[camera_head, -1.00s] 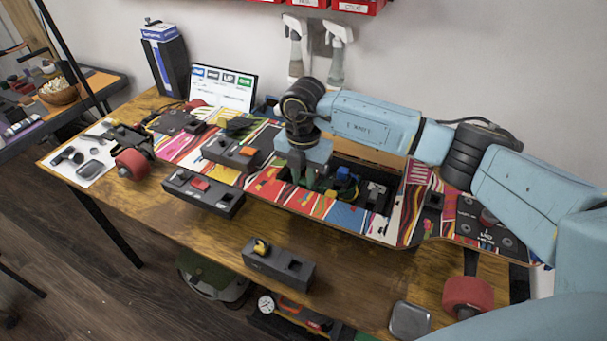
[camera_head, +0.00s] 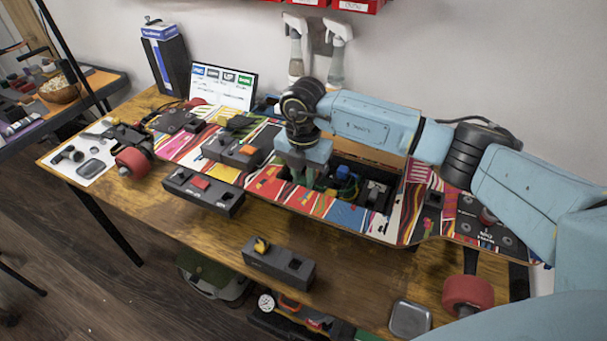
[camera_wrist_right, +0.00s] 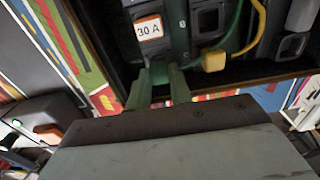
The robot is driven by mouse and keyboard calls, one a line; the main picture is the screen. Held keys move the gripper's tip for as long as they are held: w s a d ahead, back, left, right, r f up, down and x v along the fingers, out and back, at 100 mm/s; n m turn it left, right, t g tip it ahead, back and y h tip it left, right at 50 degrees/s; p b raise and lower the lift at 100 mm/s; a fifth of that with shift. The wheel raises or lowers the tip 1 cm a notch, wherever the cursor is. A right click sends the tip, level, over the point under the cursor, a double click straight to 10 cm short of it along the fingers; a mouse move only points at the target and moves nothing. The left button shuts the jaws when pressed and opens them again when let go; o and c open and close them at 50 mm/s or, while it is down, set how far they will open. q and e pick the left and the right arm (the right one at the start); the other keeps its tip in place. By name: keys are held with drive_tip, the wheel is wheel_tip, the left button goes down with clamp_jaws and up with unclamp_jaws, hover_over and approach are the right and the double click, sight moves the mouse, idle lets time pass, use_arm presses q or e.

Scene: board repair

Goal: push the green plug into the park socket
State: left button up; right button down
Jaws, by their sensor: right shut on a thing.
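My right gripper (camera_head: 299,178) points down into the open bay of the patterned board. In the right wrist view, its fingers (camera_wrist_right: 160,88) are close together at the near edge of the bay, beside a dark module with a "30 A" label (camera_wrist_right: 149,28). A green wire (camera_wrist_right: 234,38) runs down toward the fingertips. The green plug is mostly hidden between the fingers, which are shut on it. I cannot tell whether it touches a socket, nor which opening is the park socket. My left gripper is not in view.
A yellow plug (camera_wrist_right: 214,61) on a yellow wire lies right of the fingers. A blue plug (camera_head: 343,172) is in the bay. A black socket block (camera_head: 278,263) stands at the table front, another (camera_head: 203,192) behind it. A grey tin (camera_head: 410,319) sits at the front right.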

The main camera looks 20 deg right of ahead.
sight(303, 180)
drive_tip(key=shift+f, duration=0.5)
idle(0.4)
drive_tip(key=c, duration=0.9)
unclamp_jaws()
drive_tip(key=shift+r, duration=0.2)
drive_tip(key=shift+r+p, duration=1.1)
drive_tip(key=shift+r, duration=0.15)
drive_tip(key=shift+r, duration=0.2)
drive_tip(key=shift+r+p, duration=2.6)
drive_tip(key=shift+r, duration=0.35)
